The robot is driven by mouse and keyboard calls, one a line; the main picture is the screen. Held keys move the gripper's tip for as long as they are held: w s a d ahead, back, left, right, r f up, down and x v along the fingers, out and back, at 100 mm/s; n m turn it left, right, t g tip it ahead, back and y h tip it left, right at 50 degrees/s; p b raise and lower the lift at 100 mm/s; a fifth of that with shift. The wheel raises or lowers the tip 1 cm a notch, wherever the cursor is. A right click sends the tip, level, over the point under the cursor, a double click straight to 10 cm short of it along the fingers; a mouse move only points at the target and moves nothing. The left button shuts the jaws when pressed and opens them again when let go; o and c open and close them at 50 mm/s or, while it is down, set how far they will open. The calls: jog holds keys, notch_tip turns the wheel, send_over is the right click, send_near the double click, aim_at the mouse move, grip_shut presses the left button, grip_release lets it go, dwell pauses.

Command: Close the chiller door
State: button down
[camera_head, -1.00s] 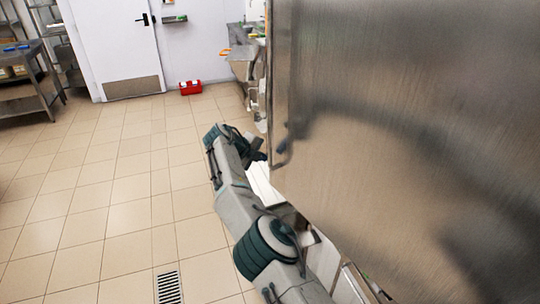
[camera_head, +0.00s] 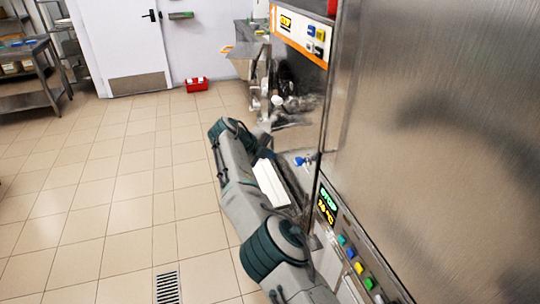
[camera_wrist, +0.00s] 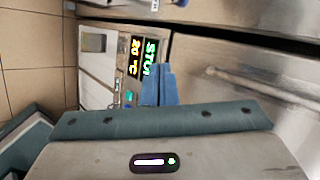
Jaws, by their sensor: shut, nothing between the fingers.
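The chiller door, a large brushed steel panel (camera_head: 440,130), fills the right side of the head view. Its left edge stands beside the batch freezer front. The wrist view shows a steel surface (camera_wrist: 240,60) with a horizontal bar handle (camera_wrist: 262,92); I cannot tell whether this is the same door. My gripper (camera_wrist: 158,84) shows blue fingers, shut and empty, in front of the lit display (camera_wrist: 142,58). In the head view my arm reaches forward along the machine and its wrist hides part of the front. Whether the fingers touch anything is unclear.
A control panel with a lit display (camera_head: 327,205) and coloured buttons (camera_head: 355,258) runs below the door. An upper orange-edged panel (camera_head: 300,35) stands behind. The tiled floor on the left is clear, with a drain grate (camera_head: 167,287) and a red box (camera_head: 197,84) farther off.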

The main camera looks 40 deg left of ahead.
jog(key=v, duration=1.3)
jog(key=shift+b, duration=0.35)
